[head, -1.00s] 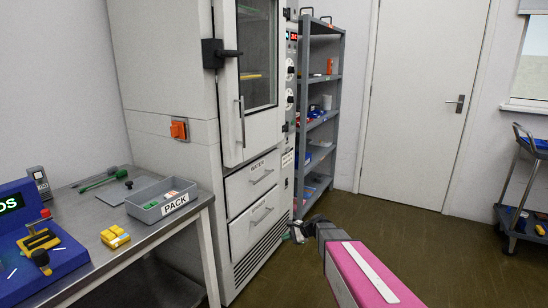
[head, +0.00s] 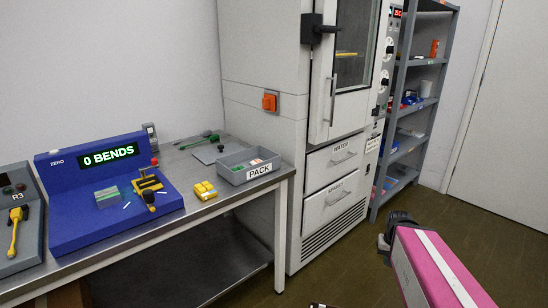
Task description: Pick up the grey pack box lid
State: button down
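A flat grey plate with a small dark knob, which looks like the pack box lid (head: 206,154), lies on the metal bench in the head view. It is just left of the open grey box marked PACK (head: 265,172), which holds small red, white and green items. My gripper (head: 385,245) is at the lower right, well away from the lid and low in front of the tall cabinet. It is small and dark beyond my pink arm, and its fingers are not clear enough to judge. I see nothing held in it.
The bench (head: 232,192) also holds a blue bend tester (head: 85,220), yellow blocks (head: 204,190), a green-handled tool (head: 200,142) and a grey R3 unit (head: 20,250). A tall cabinet (head: 262,130) stands right of the bench. Open floor lies in front.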

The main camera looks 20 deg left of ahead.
aim_at(208, 156)
jog(key=j+u, duration=0.15)
jog(key=u, duration=1.25)
jog(key=k+l+u, duration=0.1)
jog(key=k+l, duration=0.05)
jog(key=l, duration=0.1)
